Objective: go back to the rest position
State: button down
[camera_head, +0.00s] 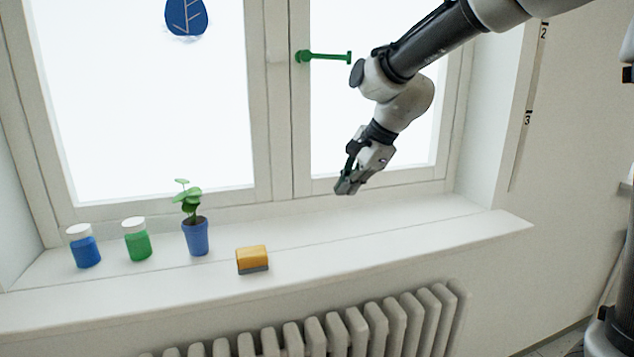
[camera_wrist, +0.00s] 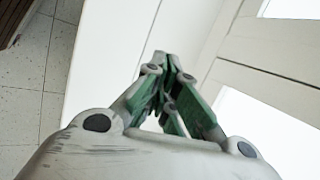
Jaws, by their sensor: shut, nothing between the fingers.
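My gripper (camera_head: 346,188) hangs over the right part of the white windowsill (camera_head: 420,240), in front of the window, with its fingers pointing down. It is shut and empty. In the wrist view its closed fingers (camera_wrist: 165,85) show above the bare sill (camera_wrist: 118,50). My arm reaches in from the upper right of the head view. The gripper is apart from everything on the sill.
On the sill stand a blue jar (camera_head: 85,251), a green jar (camera_head: 138,246), a potted plant (camera_head: 196,238) and a yellow sponge (camera_head: 252,259). A green window handle (camera_head: 325,56) juts out near my arm. A radiator (camera_head: 370,325) is below. The sill's right end is clear.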

jog(key=s+d+n+h, duration=0.4)
jog(key=s+d+n, duration=0.8)
jog(key=s+d, duration=1.4)
jog(key=shift+s+d+r+t+h, duration=0.15)
jog(key=shift+s+d+t+h, duration=0.2)
jog(key=shift+d, duration=1.25)
